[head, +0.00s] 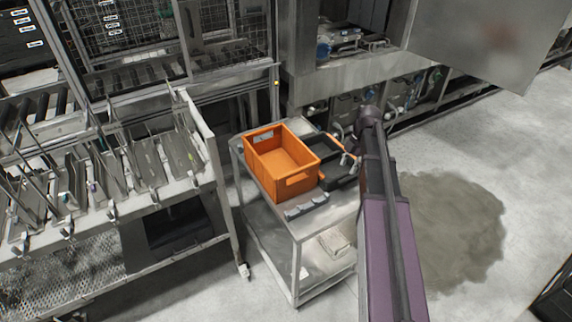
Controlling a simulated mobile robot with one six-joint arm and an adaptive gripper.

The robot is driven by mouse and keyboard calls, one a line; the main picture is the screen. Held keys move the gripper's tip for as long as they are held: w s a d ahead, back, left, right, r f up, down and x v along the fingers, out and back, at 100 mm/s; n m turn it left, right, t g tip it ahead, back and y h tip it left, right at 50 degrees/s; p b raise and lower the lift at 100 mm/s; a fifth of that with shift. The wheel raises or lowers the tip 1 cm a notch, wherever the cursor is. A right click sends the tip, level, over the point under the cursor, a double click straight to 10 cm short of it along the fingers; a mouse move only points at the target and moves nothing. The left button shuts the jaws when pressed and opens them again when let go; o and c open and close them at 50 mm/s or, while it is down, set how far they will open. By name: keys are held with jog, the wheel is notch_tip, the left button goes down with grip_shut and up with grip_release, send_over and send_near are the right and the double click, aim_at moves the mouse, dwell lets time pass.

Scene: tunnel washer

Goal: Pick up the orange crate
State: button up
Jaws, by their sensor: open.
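The orange crate (272,184) stands upright on the top of a steel cart (276,222). It is open at the top, looks empty, and has handle slots in its end walls. My arm reaches in from the bottom right. My gripper (347,158) is at the arm's far end, to the right of the crate and apart from it, above or beside the black trays. It is small and partly hidden by the arm; it is open, and nothing shows in it.
Black trays (338,171) lie right of the crate on the cart. Small grey items (306,206) lie at its front edge. A steel rack (150,165) stands left, the washer machine (345,65) behind.

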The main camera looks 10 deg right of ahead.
jog(key=s+a+m+t+h, duration=0.1)
jog(key=s+a+m+h, duration=0.1)
jog(key=s+a+m, duration=1.2)
jog(key=shift+s+a+f+m+h, duration=0.3)
jog(key=shift+s+m, duration=0.7)
jog(key=shift+m, duration=3.2)
jog(key=shift+d, duration=0.15)
